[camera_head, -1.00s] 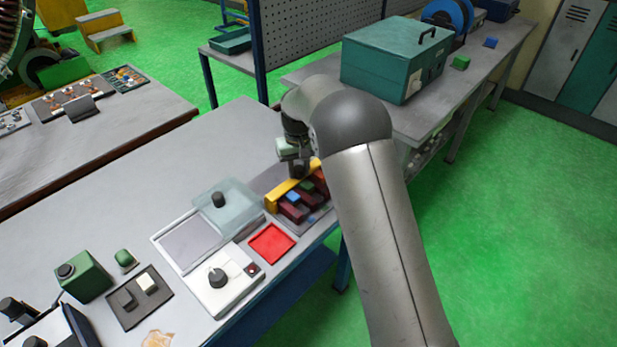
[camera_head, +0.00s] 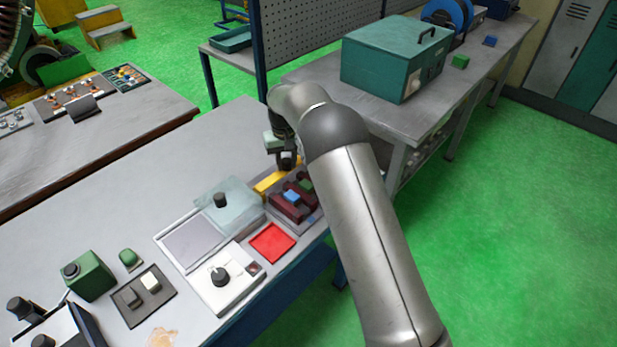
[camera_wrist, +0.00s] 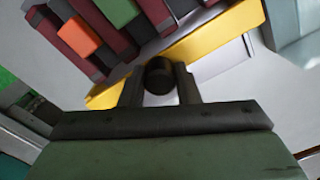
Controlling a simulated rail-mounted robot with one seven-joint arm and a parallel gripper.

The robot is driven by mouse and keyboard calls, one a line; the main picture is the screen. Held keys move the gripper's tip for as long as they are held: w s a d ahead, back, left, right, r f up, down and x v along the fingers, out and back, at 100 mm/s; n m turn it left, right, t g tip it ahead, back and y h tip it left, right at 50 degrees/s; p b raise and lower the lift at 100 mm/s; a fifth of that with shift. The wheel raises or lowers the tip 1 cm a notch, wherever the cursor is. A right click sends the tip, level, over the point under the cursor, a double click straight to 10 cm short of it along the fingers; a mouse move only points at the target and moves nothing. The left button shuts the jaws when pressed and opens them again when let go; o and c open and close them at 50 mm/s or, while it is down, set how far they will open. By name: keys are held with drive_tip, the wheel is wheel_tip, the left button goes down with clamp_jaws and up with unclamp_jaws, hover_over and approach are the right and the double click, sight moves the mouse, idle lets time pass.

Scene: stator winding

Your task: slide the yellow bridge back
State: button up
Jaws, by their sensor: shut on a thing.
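The yellow bridge (camera_head: 268,184) is a long bar along the back left side of the dark red slotted block (camera_head: 287,208) in the head view. It also crosses the wrist view at a slant (camera_wrist: 215,38). My gripper (camera_head: 286,161) is above its far part. In the wrist view my gripper's fingers (camera_wrist: 160,86) stand on both sides of a black round knob (camera_wrist: 159,70) at the bridge's near edge, shut on it. The dark red block shows beyond the bridge in the wrist view, with a green and an orange-red piece. My arm hides part of the bridge's far end.
A translucent plate with a black knob (camera_head: 221,200) lies just left of the bridge. A red tray (camera_head: 272,243) and a white box with a dial (camera_head: 225,283) are in front. The table behind the bridge is clear.

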drive_tip(key=shift+w+a+f+p, duration=0.15)
drive_tip(key=shift+w+a+p, duration=0.35)
drive_tip(key=shift+w+a, duration=0.15)
drive_tip(key=shift+w+a+f+p, duration=0.1)
drive_tip(key=shift+w+a+p, duration=0.4)
drive_tip(key=shift+a, duration=0.25)
drive_tip(key=o, duration=0.7)
drive_tip(key=shift+f, duration=0.1)
drive_tip(key=shift+a, duration=0.2)
drive_tip(key=shift+a+r, duration=0.15)
drive_tip(key=shift+r, duration=0.45)
drive_tip(key=r+p, duration=0.2)
drive_tip(key=r, duration=0.3)
drive_tip(key=shift+w+d+r+p, duration=0.15)
drive_tip(key=shift+w+d+p, duration=0.1)
drive_tip(key=shift+p, duration=0.15)
